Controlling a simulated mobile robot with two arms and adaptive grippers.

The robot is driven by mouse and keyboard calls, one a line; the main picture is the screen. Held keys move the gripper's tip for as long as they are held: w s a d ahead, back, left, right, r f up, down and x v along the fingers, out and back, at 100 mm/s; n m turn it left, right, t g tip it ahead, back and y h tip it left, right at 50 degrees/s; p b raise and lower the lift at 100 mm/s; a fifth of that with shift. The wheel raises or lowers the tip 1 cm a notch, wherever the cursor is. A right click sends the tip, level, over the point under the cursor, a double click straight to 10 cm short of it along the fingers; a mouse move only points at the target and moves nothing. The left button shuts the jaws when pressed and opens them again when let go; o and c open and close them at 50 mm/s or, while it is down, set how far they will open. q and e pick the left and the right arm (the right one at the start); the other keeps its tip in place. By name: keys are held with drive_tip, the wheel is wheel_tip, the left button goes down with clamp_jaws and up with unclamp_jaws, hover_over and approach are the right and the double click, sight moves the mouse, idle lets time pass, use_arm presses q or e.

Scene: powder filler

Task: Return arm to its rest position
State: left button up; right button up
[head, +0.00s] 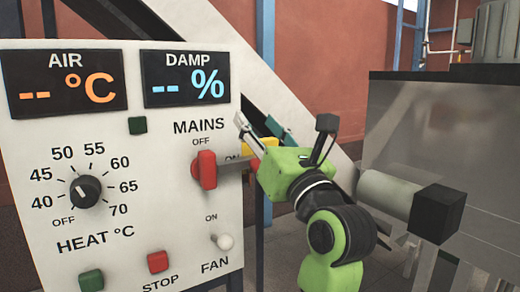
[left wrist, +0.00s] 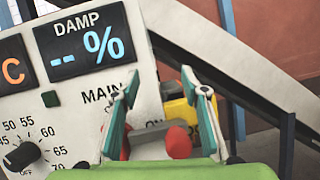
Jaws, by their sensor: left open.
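My left gripper (head: 258,125) is open and empty, with its fingers spread beside the right edge of the control panel (head: 130,225). It is right of the red MAINS switch (head: 206,170). In the left wrist view, the open fingers (left wrist: 160,82) frame the grey and red MAINS switch (left wrist: 178,142), which shows low between them; I cannot tell whether either finger touches it. The left arm comes up from the bottom of the head view, green and black. My right gripper is out of view.
The panel bears AIR (head: 64,82) and DAMP (head: 186,77) displays showing dashes, a HEAT dial (head: 85,191) and a FAN toggle (head: 224,241). A slanted pale beam (head: 215,50) runs behind the gripper. A large grey machine (head: 430,130) with a black-ended cylinder (head: 395,193) stands at right.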

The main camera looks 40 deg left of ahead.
use_arm(q)
drive_tip(key=shift+r, duration=0.75)
